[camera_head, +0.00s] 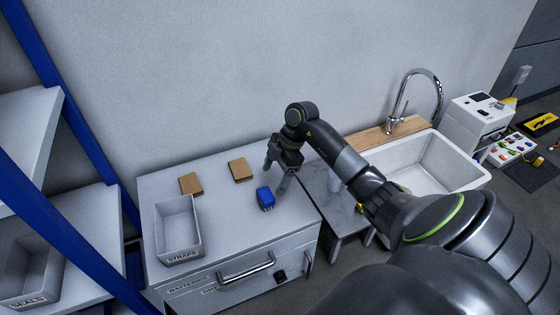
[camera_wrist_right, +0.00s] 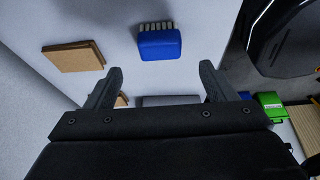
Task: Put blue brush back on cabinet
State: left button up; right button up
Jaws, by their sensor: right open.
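The blue brush (camera_head: 265,198) lies on top of the light grey cabinet (camera_head: 225,205), toward its right side. In the right wrist view the brush (camera_wrist_right: 160,44) shows a blue body with a row of pale bristles, just beyond my fingertips and between their lines. My right gripper (camera_head: 277,177) is above the cabinet's right part, close to the brush and apart from it. In the wrist view its two fingers (camera_wrist_right: 160,68) are spread with nothing between them. My left gripper is not in view.
Two brown blocks (camera_head: 191,183) (camera_head: 240,170) lie on the cabinet near the wall. A grey bin labelled STRAPS (camera_head: 181,257) stands at its left front. A side table (camera_head: 325,205) and a white sink (camera_head: 470,178) are to the right. Blue-framed shelving (camera_head: 45,180) is at the left.

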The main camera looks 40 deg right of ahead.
jog(key=a+r+n+t+y, duration=0.3)
jog(key=a+r+t+y, duration=0.3)
jog(key=a, duration=0.6)
notch_tip(320, 180, up, 8)
jog(key=s+m+t+y, duration=0.2)
jog(key=m+t, duration=0.3)
jog(key=t, duration=0.4)
jog(key=s+d+f+m+h, duration=0.9)
jog(key=d+m+h, duration=0.1)
jog(key=m+h, duration=0.55)
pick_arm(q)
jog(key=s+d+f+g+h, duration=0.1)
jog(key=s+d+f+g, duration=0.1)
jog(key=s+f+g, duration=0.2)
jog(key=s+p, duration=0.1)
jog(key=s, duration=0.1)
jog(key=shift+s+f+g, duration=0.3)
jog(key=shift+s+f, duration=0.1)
pick_arm(e)
jog(key=s+a+f+g+y, duration=0.2)
jog(key=s+a+f+g, duration=0.2)
jog(key=s, duration=0.4)
jog(key=s+a+f+g+y, duration=0.2)
jog(key=s+a+f+g, duration=0.3)
jog(key=s, duration=0.3)
jog(key=shift+s+n+g, duration=0.3)
jog(key=shift+n, duration=0.15)
